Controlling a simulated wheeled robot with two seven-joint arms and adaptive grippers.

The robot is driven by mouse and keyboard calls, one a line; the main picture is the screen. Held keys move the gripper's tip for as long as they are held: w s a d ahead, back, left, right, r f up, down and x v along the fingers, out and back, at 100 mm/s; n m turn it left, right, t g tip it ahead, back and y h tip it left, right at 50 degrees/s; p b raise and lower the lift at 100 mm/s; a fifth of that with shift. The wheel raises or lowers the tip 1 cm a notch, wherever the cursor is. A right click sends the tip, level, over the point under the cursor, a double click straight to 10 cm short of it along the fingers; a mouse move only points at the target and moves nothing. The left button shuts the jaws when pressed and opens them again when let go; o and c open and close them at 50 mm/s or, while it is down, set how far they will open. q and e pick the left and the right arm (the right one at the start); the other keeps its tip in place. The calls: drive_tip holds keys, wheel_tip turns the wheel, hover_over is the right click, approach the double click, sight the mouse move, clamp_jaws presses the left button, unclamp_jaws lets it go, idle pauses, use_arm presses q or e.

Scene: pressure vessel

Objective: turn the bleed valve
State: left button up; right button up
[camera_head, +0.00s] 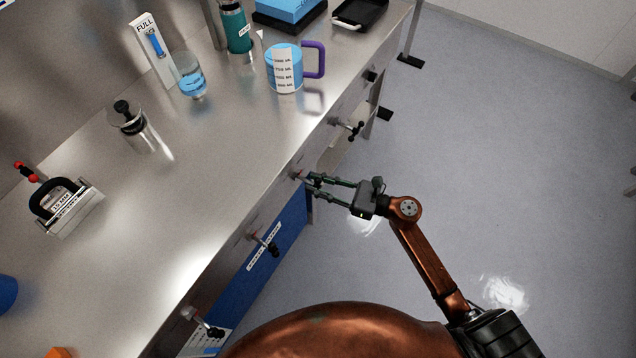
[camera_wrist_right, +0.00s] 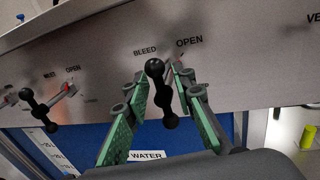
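The bleed valve has a black handle with a ball at each end (camera_wrist_right: 161,93). It is on the steel front panel, below the printed words BLEED and OPEN. In the wrist view its handle stands tilted between the two green finger pads of my right gripper (camera_wrist_right: 158,80). The fingers are apart, one on each side, and I see no clear grip on it. In the head view my right gripper (camera_head: 311,182) reaches from the right to the panel under the bench edge, and its fingers partly hide the valve. My left gripper is not in view.
A similar black-handled valve (camera_wrist_right: 40,108) sits to the left in the wrist view. Others line the bench front, including one (camera_head: 268,245) nearer me and one (camera_head: 350,129) farther. The bench top (camera_head: 215,165) holds a blue measuring mug (camera_head: 284,70). Open floor (camera_head: 490,150) lies right.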

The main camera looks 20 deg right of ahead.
clamp_jaws()
